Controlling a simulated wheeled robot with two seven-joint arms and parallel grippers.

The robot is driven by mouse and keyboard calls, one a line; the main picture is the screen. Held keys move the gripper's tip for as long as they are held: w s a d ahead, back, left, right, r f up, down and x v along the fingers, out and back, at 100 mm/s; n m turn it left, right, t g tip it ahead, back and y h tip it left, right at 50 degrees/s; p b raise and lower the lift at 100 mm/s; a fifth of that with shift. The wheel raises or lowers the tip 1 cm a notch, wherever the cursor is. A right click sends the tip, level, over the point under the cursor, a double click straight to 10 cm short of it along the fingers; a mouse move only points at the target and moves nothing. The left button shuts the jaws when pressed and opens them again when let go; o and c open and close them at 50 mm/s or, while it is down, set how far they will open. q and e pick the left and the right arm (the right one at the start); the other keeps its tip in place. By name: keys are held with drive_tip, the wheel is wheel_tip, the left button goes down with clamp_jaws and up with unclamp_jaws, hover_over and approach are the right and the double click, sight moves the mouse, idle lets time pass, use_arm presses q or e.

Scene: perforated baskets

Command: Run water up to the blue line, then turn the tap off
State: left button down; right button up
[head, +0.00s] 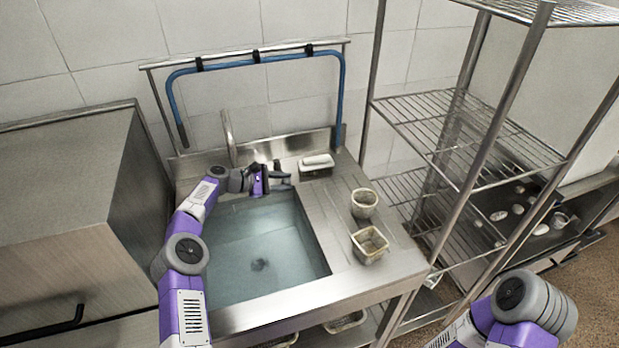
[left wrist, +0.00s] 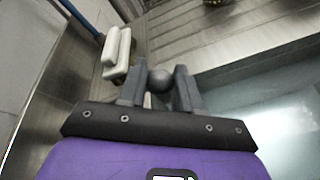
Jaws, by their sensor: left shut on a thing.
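The steel sink basin (head: 315,248) holds clear, bluish water (head: 240,255), and the drain shows dimly through it. I cannot make out a blue line on the basin walls. The tap (head: 229,138) rises at the back of the sink, and its lower part is hidden behind my left arm. My left gripper (head: 281,179) is over the back edge of the basin. In the left wrist view its fingers (left wrist: 160,88) are shut on a dark grey round knob (left wrist: 160,78), which looks like the tap's handle. I cannot see whether water is running. My right gripper is out of view.
A white soap dish (head: 316,161) stands at the back, right of the gripper. Two perforated baskets (head: 364,203) (head: 369,246) stand on the drainboard. A blue hose (head: 250,58) hangs on a rail above. A wire shelf rack (head: 470,125) stands at the right.

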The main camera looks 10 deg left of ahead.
use_arm(q)
drive_tip(key=shift+a+f, duration=0.15)
drive_tip(key=shift+a, duration=0.65)
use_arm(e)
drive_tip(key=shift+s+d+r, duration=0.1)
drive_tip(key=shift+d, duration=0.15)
use_arm(q)
drive_tip(key=c, duration=1.1)
unclamp_jaws()
drive_tip(key=o, duration=0.4)
drive_tip(key=shift+w+f, duration=0.1)
drive_tip(key=shift+o, duration=0.2)
drive_tip(key=shift+d, duration=0.15)
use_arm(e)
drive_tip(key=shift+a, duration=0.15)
